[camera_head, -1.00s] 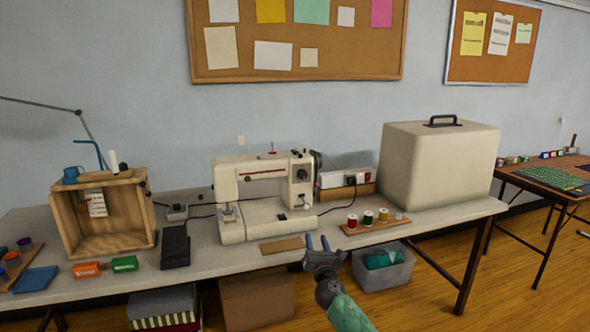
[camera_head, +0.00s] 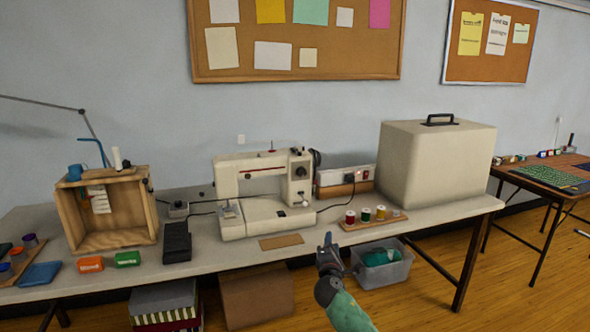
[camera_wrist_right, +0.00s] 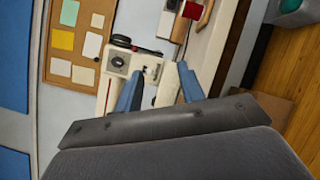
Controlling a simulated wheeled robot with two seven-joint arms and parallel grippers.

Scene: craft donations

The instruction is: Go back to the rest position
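My right gripper (camera_head: 328,240) is in front of the table's front edge in the head view, left of the clear plastic bin. Its two blue fingers stand apart with nothing between them in the right wrist view (camera_wrist_right: 158,88). The sewing machine (camera_head: 262,190) stands on the table behind it, and part of it also shows past the fingers in the wrist view (camera_wrist_right: 119,62). My left gripper is not in view.
The long table (camera_head: 215,262) holds a wooden crate (camera_head: 148,206), a black pedal (camera_head: 177,242), a spool board (camera_head: 375,222) and a large beige case (camera_head: 440,165). The clear bin (camera_head: 381,272) and boxes (camera_head: 163,303) sit below. Open floor lies at the right.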

